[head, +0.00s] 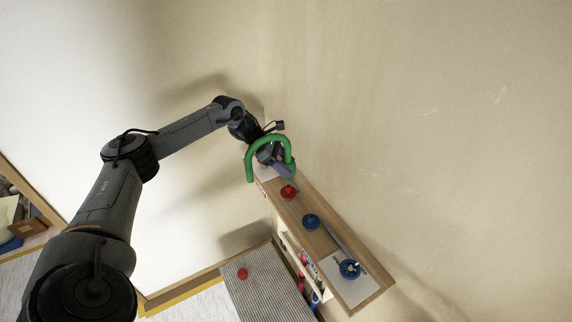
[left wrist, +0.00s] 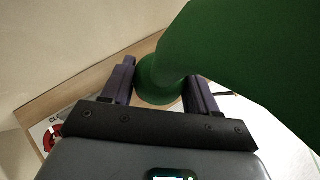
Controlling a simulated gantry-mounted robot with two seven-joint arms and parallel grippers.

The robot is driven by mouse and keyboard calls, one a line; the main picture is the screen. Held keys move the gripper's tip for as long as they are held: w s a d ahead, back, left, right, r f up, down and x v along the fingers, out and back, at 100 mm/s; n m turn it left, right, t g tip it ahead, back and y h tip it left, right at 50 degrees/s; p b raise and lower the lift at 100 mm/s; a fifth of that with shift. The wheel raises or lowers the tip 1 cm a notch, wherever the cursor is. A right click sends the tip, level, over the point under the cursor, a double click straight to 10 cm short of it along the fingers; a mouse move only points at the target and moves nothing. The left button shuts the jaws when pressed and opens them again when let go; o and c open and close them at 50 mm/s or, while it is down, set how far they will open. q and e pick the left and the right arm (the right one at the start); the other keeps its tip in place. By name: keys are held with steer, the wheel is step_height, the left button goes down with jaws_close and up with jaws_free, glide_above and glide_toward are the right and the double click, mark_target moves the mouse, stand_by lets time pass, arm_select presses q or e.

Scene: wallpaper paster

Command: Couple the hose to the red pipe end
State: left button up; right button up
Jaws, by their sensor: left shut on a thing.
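The green hose (head: 250,164) is a thick curved tube, bent like an arch, above the far left end of the wooden shelf. My left gripper (head: 282,170) is shut on it; in the left wrist view the hose (left wrist: 230,50) passes between the two purple fingers (left wrist: 160,90). One hose end hangs down at the left of the arch; the other side is near the fingers. The red pipe end (head: 288,191) stands on the shelf just below and right of the gripper, apart from the hose as far as I can see. My right gripper is not in view.
The wooden shelf (head: 357,297) also bears a blue pipe end (head: 311,221) and a blue wheel-like part (head: 349,268) on a white label. The wall runs close behind it. A red round object (head: 242,273) lies on a striped grey surface (head: 262,292) below.

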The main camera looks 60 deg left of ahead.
arm_select(q)
steer(key=shift+w, duration=0.35)
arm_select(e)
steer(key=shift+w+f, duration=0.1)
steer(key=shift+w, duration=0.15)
arm_select(q)
steer(key=shift+s, duration=0.1)
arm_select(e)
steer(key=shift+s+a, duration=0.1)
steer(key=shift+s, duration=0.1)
arm_select(q)
jaws_close()
steer(key=shift+f+b, duration=2.05)
steer(key=shift+f, duration=0.8)
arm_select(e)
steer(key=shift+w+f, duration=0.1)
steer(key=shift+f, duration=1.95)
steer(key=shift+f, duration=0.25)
